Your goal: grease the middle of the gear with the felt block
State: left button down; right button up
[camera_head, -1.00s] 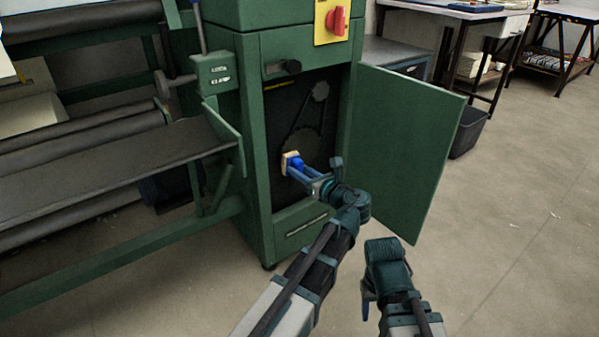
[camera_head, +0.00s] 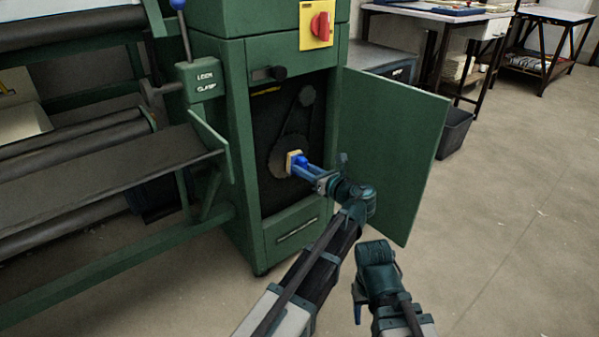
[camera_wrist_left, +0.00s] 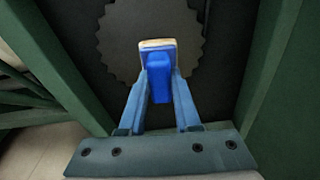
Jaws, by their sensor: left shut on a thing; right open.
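The large dark gear (camera_head: 280,160) sits inside the open bay of the green cabinet; its toothed edge also shows in the left wrist view (camera_wrist_left: 120,42). The felt block (camera_head: 292,160) is pale yellow with a blue handle (camera_wrist_left: 160,82). My left gripper (camera_head: 306,166) is shut on the blue handle, with a finger on each side. In the left wrist view, the felt block (camera_wrist_left: 158,44) overlaps the middle of the gear and hides its centre. I cannot tell whether felt and gear touch. My right gripper (camera_head: 358,300) is open and empty, low in front of the cabinet.
The green door (camera_head: 395,150) stands open right of the bay, close to my left wrist. A smaller gear (camera_head: 306,95) sits above the large one. A lever with a blue knob (camera_head: 178,5) and dark rollers are at left.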

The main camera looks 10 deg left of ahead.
pick_arm(q)
jog(key=shift+w+d, duration=0.25)
jog(key=shift+w, duration=0.1)
jog(key=w+d, duration=0.2)
jog(key=shift+w, duration=0.35)
jog(key=shift+r, duration=0.1)
jog(key=shift+s+d+r+p, duration=0.1)
jog(key=shift+r+p, duration=0.65)
jog(key=shift+p, duration=0.1)
jog(key=s+a, duration=0.4)
jog(key=s, duration=0.1)
jog(key=shift+s+a, duration=0.15)
dwell(0.3)
